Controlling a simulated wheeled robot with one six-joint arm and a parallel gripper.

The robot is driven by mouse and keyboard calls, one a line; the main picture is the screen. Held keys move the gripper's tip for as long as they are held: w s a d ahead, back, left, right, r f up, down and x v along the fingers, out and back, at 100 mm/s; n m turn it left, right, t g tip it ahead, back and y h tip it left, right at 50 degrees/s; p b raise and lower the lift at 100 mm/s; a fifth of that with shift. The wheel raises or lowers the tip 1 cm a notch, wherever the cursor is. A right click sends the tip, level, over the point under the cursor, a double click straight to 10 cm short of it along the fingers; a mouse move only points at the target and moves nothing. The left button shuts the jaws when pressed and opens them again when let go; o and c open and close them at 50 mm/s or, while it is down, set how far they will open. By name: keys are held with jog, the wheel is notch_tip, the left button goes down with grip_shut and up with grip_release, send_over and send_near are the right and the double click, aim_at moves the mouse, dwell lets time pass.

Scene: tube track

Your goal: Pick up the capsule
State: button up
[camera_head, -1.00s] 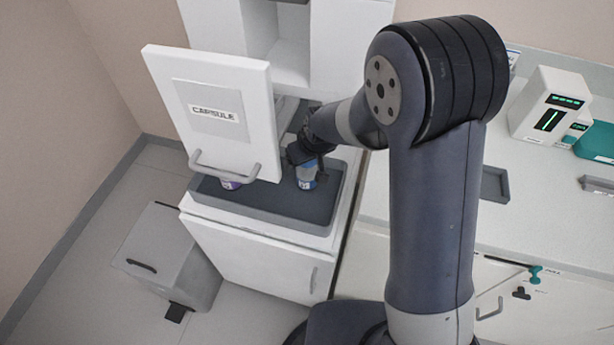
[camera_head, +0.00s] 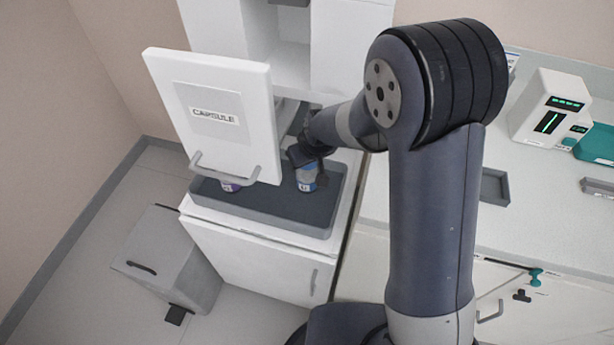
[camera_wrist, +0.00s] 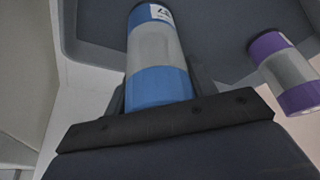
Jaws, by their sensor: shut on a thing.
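A blue-banded capsule (camera_head: 307,178) with a clear grey middle stands upright over the dark tray (camera_head: 265,205), at its right side. In the wrist view the blue-banded capsule (camera_wrist: 155,55) rises from between the jaws. My gripper (camera_head: 307,160) is shut on it from above; the fingertips are largely hidden. Whether the capsule touches the tray is hard to tell. A purple-banded capsule (camera_head: 230,185) stands at the tray's left, mostly hidden behind the door. It also shows in the wrist view (camera_wrist: 285,72), apart from the jaws.
A white open door labelled CAPSULE (camera_head: 213,115), with a grey handle, stands just left of my gripper. White cabinet walls rise behind. A grey bin (camera_head: 167,262) stands on the floor at left. A white device with a green display (camera_head: 550,110) sits on the right counter.

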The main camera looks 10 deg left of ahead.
jog(key=shift+r, duration=0.1)
jog(key=shift+r, duration=0.45)
jog(key=shift+s+d+b, duration=0.2)
jog(key=shift+b, duration=0.1)
jog(key=s+d+b, duration=0.2)
jog(key=s+d, duration=0.3)
jog(key=s, duration=0.1)
notch_tip(320, 180, up, 14)
jog(key=p, duration=0.1)
jog(key=shift+a+p, duration=0.25)
jog(key=shift+p, duration=0.05)
